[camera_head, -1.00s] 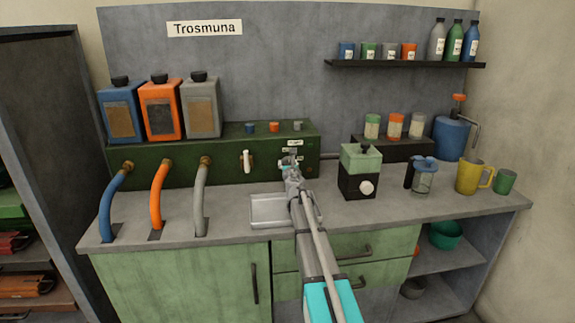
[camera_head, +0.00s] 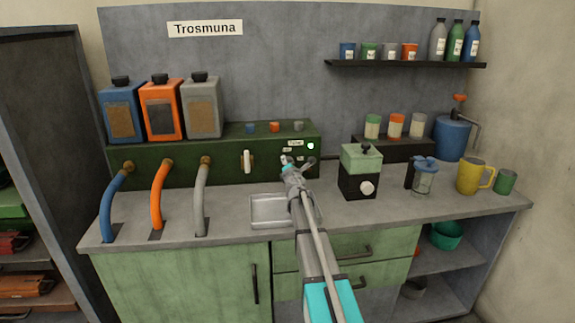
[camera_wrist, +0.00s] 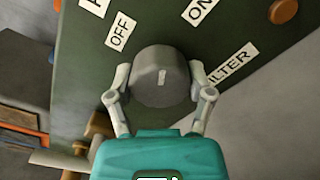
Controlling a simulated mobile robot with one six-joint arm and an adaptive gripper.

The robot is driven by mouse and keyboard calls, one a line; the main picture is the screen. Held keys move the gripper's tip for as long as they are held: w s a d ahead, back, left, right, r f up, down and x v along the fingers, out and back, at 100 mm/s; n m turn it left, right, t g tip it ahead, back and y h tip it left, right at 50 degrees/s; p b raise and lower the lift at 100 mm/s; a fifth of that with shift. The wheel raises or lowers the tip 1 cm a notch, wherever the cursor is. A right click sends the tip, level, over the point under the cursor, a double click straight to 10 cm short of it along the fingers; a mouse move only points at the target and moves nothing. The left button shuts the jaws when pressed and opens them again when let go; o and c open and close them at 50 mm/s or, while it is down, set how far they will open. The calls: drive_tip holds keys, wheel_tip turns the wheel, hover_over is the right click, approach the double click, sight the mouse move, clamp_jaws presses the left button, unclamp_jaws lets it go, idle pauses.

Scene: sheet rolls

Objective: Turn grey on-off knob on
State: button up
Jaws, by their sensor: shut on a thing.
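The grey on-off knob (camera_wrist: 152,91) is round, with a pale line on its face. It sits on the dark green panel between the OFF label (camera_wrist: 120,32) and the ON label (camera_wrist: 200,11) in the wrist view. The line points up in that picture, into the gap between the two labels. My gripper (camera_wrist: 160,80) is shut on the knob, one finger on each side; it also shows at the green machine (camera_head: 288,163) in the head view. There the gripper largely hides the knob.
A FILTER label (camera_wrist: 231,64) and an orange-brown round part (camera_wrist: 284,10) are near the knob. A bright white spot (camera_head: 310,146) shows on the panel. A white handle (camera_head: 247,162) stands left, and a grinder (camera_head: 360,173) right. A shallow tray (camera_head: 268,222) lies below.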

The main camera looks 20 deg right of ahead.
drive_tip(key=m, duration=0.5)
drive_tip(key=shift+a+m, duration=0.1)
drive_tip(key=shift+m, duration=0.3)
drive_tip(key=o, duration=1.1)
drive_tip(key=shift+s, duration=0.1)
drive_tip(key=v, duration=1.1)
drive_tip(key=shift+s+a+r, duration=0.1)
drive_tip(key=shift+s+a, duration=0.05)
drive_tip(key=shift+s, duration=0.2)
